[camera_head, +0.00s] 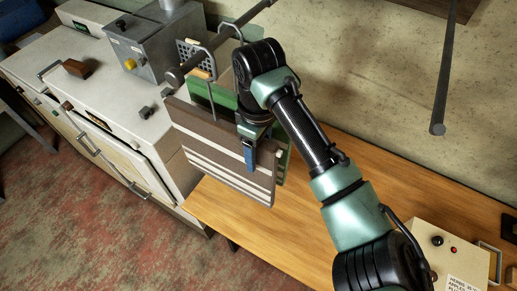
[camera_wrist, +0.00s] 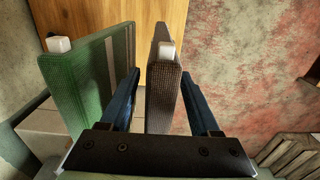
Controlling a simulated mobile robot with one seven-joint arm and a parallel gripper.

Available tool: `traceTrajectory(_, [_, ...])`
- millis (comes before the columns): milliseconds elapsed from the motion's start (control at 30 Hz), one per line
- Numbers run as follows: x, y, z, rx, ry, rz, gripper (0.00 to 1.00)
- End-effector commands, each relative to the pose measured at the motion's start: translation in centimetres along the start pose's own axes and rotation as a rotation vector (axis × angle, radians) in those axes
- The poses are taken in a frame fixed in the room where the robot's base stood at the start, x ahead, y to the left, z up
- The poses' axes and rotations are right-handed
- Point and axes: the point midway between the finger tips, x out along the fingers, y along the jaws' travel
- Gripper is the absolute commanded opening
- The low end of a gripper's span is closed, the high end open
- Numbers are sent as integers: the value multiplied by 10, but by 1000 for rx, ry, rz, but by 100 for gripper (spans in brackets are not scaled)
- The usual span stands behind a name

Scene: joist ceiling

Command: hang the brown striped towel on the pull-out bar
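The brown striped towel (camera_head: 222,160) hangs flat, with pale stripes near its lower edge, at the left end of the wooden counter. A green towel (camera_head: 203,95) hangs behind it. In the wrist view the brown towel (camera_wrist: 160,95) stands between my two blue fingers, and the green towel (camera_wrist: 85,80) is outside the left finger. My gripper (camera_head: 249,156) is open around the brown towel's edge; a gap shows beside the left finger. Dark bars show at upper left (camera_head: 225,42) and upper right (camera_head: 444,75); I cannot tell which one is the pull-out bar.
The wooden counter (camera_head: 300,225) is mostly clear below my arm. A white cabinet (camera_head: 75,75) with a grey metal box (camera_head: 155,45) stands at left. A cream box (camera_head: 455,255) with knobs sits at lower right. White end pieces (camera_wrist: 58,44) show at the towels' edges.

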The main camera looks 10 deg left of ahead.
Motion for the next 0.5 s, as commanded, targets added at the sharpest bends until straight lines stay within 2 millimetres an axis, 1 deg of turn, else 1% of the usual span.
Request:
traceTrajectory(333, [-1,0,0,0,-1,0,67])
traceTrajectory(433, [-9,0,0,-1,0,2,67])
traceTrajectory(500, [-19,1,-1,-1,1,4,67])
